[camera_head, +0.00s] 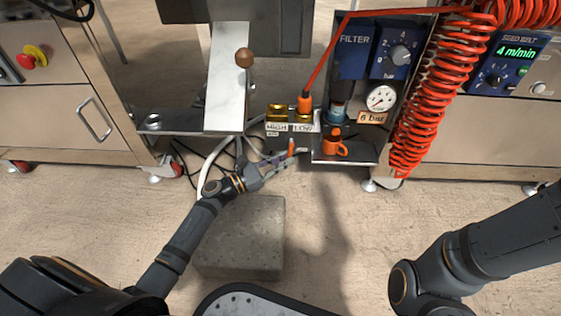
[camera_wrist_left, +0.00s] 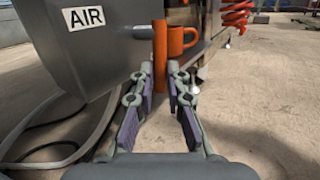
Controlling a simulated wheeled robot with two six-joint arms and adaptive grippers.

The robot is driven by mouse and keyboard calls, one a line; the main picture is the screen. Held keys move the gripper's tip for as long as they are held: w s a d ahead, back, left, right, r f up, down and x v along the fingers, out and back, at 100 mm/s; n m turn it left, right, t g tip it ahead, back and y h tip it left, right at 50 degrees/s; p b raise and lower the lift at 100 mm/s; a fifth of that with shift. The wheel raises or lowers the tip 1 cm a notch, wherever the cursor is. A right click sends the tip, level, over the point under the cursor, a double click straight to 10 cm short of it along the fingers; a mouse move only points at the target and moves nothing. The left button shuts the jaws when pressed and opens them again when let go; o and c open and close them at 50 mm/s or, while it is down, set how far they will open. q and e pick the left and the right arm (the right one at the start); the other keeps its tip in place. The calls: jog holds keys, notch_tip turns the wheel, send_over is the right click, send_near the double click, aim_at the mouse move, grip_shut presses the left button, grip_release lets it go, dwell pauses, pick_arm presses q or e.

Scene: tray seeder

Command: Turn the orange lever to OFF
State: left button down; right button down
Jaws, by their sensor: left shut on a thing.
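The orange lever (camera_head: 291,146) is a small upright bar at the front of the grey air box, below the HIGH and LOW labels. In the left wrist view the orange lever (camera_wrist_left: 160,50) stands upright in front of the box (camera_wrist_left: 95,65) marked AIR. My left gripper (camera_head: 284,159) reaches in from the lower left and is shut on the lever, with a finger on each side of it. No OFF mark is readable. My right gripper is out of view.
An orange mug (camera_head: 334,142) stands on a shelf just right of the lever. A red coiled hose (camera_head: 430,90) hangs further right. A grey block (camera_head: 245,240) lies on the floor below my left forearm. White hoses run left of the box.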

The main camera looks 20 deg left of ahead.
pick_arm(q)
jog(key=shift+d+f+n+t+h, duration=0.2)
jog(key=shift+d+n+t+h, duration=0.1)
jog(key=shift+n+t, duration=0.35)
jog(key=c, duration=1.6)
grip_release()
jog(key=shift+c, duration=0.2)
jog(key=v, duration=1.2)
jog(key=shift+w+f, duration=0.1)
